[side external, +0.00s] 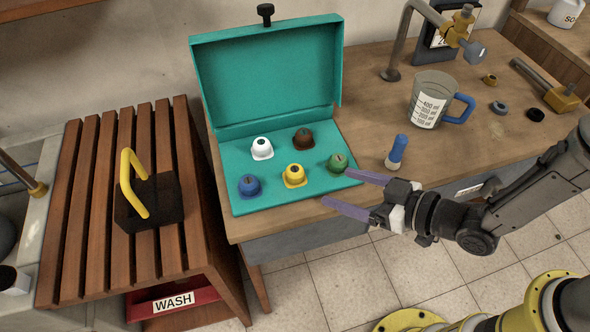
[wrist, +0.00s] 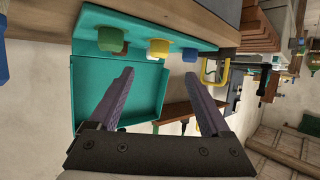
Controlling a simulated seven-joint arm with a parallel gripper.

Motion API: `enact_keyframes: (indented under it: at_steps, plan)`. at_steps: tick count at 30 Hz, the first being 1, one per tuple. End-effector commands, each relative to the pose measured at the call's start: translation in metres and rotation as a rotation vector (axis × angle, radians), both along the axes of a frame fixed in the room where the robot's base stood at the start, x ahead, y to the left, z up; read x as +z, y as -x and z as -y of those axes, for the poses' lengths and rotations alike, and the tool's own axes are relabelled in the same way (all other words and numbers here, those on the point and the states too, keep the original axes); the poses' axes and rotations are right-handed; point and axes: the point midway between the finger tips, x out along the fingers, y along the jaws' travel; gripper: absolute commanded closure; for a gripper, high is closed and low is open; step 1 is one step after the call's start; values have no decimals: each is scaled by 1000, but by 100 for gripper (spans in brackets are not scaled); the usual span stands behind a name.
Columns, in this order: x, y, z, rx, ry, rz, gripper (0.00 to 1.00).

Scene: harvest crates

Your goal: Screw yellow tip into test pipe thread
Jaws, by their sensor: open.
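The yellow tip (side external: 294,179) sits in the teal case (side external: 240,208), in the front row between a blue tip (side external: 249,188) and a green tip (side external: 337,164). In the wrist view the yellow tip (wrist: 158,49) shows beyond my fingertips, roughly centred between them. My gripper (side external: 335,187) is open and empty, its purple fingers at the case's front right edge, near the green tip and apart from the yellow one. It also shows in the wrist view (wrist: 160,73). A bent grey pipe (side external: 402,40) with a brass fitting stands at the back right; I cannot tell whether it is the test pipe.
White (side external: 262,149) and brown (side external: 303,139) tips sit behind in the case, whose lid (side external: 262,75) stands open. A blue-and-white bottle (side external: 396,152) and a measuring jug (side external: 428,104) stand on the bench (side external: 375,95). A slatted bench (side external: 88,225) stands at left.

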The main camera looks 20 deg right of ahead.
Motion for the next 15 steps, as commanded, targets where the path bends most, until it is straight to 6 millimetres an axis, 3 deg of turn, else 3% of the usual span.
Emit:
enact_keyframes:
  at_steps: [9, 15]
  plan:
    - [-21, -42, -29, -3, 1, -1, 18]
    - [-28, -58, -41, -2, -1, 1, 18]
